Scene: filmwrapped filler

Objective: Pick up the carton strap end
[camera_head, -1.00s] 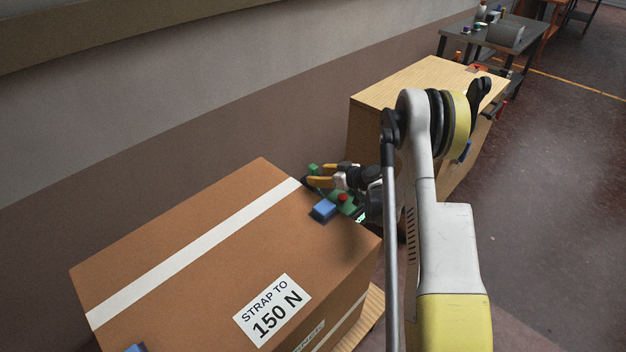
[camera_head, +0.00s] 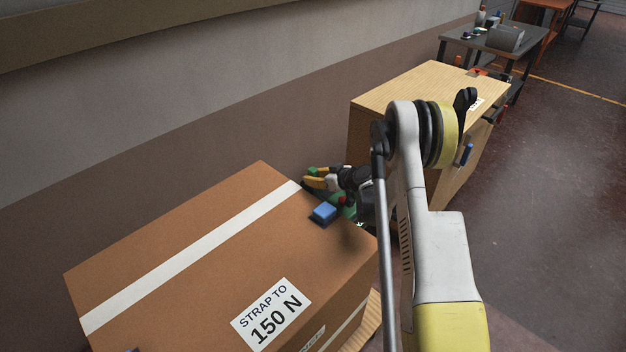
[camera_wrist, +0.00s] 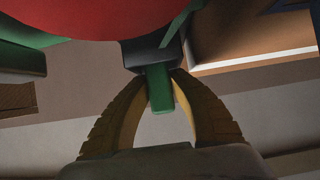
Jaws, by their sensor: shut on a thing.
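The brown carton (camera_head: 190,262) stands at lower left in the head view, with a white strap band (camera_head: 190,257) across its top. At its far right corner is a small green strap end (camera_head: 312,170). My gripper (camera_head: 307,178) is there, its yellow-brown fingers close together at the green piece. In the wrist view my gripper (camera_wrist: 162,80) is shut on the green strap end (camera_wrist: 160,98), which shows between the fingers below a dark grey block (camera_wrist: 150,55). How the green piece joins the white band is hidden.
A blue block (camera_head: 323,212) sits on the carton's corner, beside a green part with a red knob (camera_head: 342,200). The red knob (camera_wrist: 90,12) fills the top of the wrist view. A wooden cabinet (camera_head: 405,85) stands behind my arm. The wall is close on the left.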

